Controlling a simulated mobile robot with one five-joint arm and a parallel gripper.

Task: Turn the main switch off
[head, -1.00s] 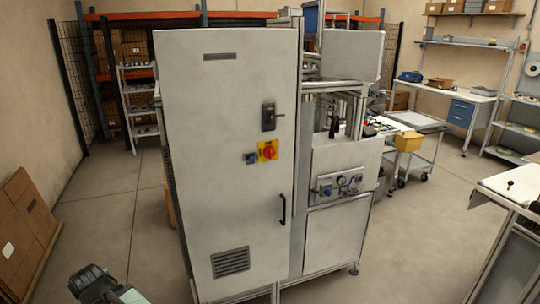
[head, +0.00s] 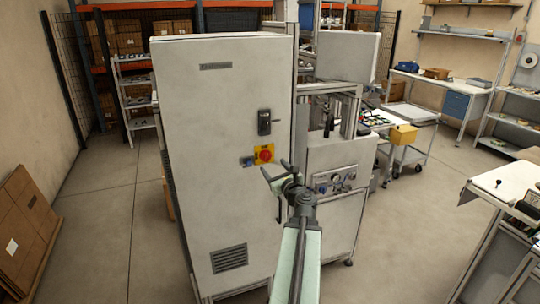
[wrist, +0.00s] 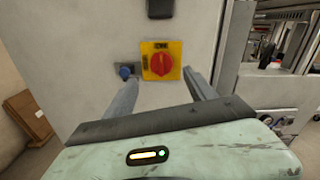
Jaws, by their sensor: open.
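The main switch (head: 264,154) is a red rotary knob on a yellow square plate, mounted on the pale grey cabinet door (head: 222,110). In the wrist view the switch (wrist: 161,62) is just above centre, and its red handle stands roughly upright. My gripper (head: 277,168) is open and empty, just below the switch in the head view. In the wrist view its two fingers (wrist: 159,80) point toward the door, on either side of the switch's lower part. They appear apart from the knob.
A small blue part (wrist: 125,72) on a grey plate sits left of the switch. A black door latch (head: 264,122) is above it. A machine frame (head: 335,160) stands right of the cabinet. A worktable (head: 515,185) is at the right.

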